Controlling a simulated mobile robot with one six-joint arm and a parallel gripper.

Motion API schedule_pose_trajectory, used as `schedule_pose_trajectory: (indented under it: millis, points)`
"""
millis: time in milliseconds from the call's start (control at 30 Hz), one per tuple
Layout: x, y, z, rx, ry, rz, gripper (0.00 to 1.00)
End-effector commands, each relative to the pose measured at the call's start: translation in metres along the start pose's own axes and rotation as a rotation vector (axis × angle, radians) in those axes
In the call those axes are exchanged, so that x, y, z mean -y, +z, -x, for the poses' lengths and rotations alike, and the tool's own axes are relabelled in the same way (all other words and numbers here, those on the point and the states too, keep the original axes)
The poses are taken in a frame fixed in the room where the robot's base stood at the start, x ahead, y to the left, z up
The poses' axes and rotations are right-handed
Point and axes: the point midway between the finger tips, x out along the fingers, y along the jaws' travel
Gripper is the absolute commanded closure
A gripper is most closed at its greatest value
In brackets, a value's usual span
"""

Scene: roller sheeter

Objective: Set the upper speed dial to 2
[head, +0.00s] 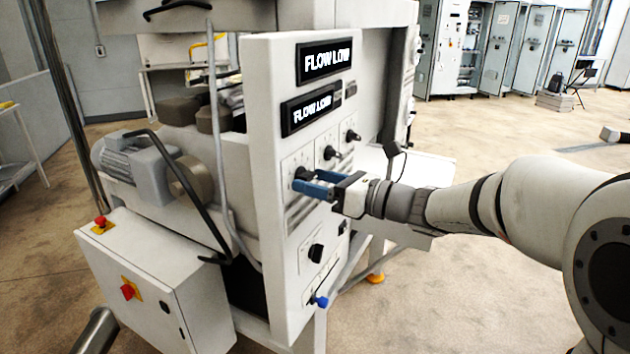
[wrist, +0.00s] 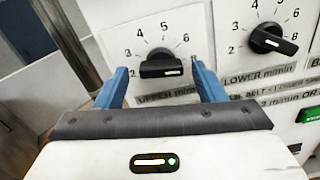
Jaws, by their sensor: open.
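The upper speed dial (wrist: 160,64) is a black bar knob on a white scale plate, above a label that reads UPPER m/min. Its bar lies about level in the wrist view, with the white mark at its right end, on the side of the 8. The 2 is on the left side of the scale. My gripper (wrist: 160,69) is open, with one blue finger on each side of the knob. I cannot tell whether the fingers touch it. In the head view my gripper (head: 307,181) is at the leftmost dial of the row and partly hides it.
A similar lower speed dial (wrist: 266,39) is to the right, with a green button (wrist: 308,115) below it. In the head view, two displays (head: 324,60) read FLOW LOW. A black knob (head: 316,252) and a blue-tipped lever (head: 320,301) are lower on the panel.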

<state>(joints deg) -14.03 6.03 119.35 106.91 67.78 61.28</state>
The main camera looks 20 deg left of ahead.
Motion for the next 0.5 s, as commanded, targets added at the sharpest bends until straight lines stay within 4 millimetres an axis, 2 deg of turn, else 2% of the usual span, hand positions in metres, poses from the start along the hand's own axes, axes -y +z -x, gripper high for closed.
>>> schedule_pose_trajectory:
  millis: [67,500]
  points:
    - [-0.0001,-0.0001,0.0001,0.000,0.000,0.000,0.38]
    - [-0.0008,-0.0004,-0.0002,-0.001,0.002,0.000,0.74]
